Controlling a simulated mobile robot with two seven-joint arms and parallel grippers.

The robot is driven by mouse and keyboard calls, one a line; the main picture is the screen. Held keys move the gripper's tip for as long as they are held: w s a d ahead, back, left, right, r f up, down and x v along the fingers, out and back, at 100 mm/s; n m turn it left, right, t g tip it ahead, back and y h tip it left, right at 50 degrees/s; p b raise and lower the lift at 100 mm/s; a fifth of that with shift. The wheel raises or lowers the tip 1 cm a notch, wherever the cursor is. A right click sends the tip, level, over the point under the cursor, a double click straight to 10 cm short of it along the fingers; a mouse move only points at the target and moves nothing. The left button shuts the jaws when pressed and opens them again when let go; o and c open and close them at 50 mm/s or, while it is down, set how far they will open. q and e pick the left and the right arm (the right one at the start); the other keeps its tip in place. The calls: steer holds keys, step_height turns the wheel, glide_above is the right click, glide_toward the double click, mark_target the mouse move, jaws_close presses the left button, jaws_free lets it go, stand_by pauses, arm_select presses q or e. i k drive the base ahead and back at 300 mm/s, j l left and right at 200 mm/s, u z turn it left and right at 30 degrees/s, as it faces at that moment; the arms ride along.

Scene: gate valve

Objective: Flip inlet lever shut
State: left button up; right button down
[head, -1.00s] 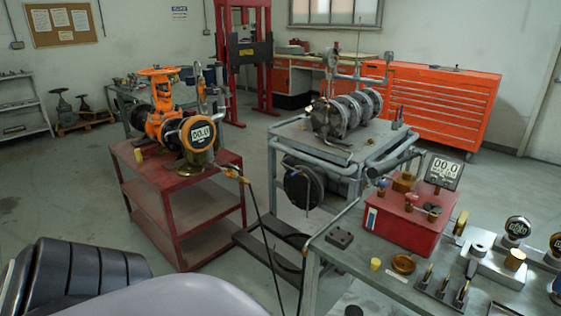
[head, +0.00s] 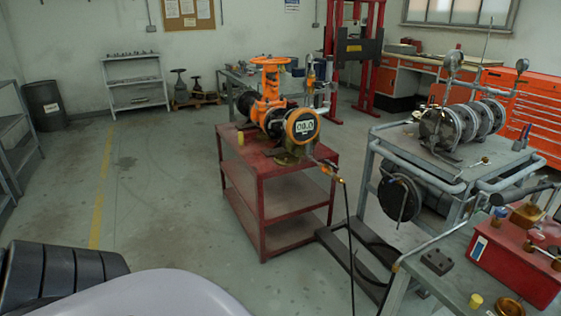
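The orange gate valve (head: 268,98) with its orange handwheel (head: 270,63) stands on a red cart (head: 262,170). A round orange-rimmed gauge reading 00.0 (head: 302,127) faces me at its near end. Below and right of the gauge, a small brass-coloured fitting (head: 328,169) joins a black hose (head: 348,215). The inlet lever is too small here to tell apart from the fittings or to read its position. Neither gripper is in view.
A grey cart with a flanged pipe assembly (head: 462,125) stands to the right. A workbench (head: 437,288) with a red box (head: 515,262) is at the near right. Floor left of the red cart (head: 150,190) is open. A dark bin (head: 44,104) stands far left.

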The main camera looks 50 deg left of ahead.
mark_target(327, 160)
steer(key=u, duration=0.35)
steer(key=i+j+u, duration=0.1)
steer(key=u, duration=0.3)
steer(key=j+u, duration=0.1)
steer(key=u, duration=0.25)
steer(key=i+j, duration=0.3)
steer(key=i, duration=0.15)
steer(key=i+j, duration=0.3)
steer(key=i, duration=0.2)
steer(key=i+j, duration=0.15)
steer(key=j, duration=0.2)
steer(key=i+j+z, duration=0.1)
steer(key=j, duration=0.3)
steer(key=i+j+z, duration=0.1)
steer(key=j, duration=0.25)
steer(key=i+j, duration=0.25)
steer(key=j, duration=0.15)
steer(key=i+j+z, duration=0.1)
steer(key=j, duration=0.3)
steer(key=i+j, duration=0.15)
steer(key=j, duration=0.2)
steer(key=i+j+z, duration=0.1)
steer(key=j, duration=0.3)
steer(key=i+j+z, duration=0.1)
steer(key=j, duration=0.3)
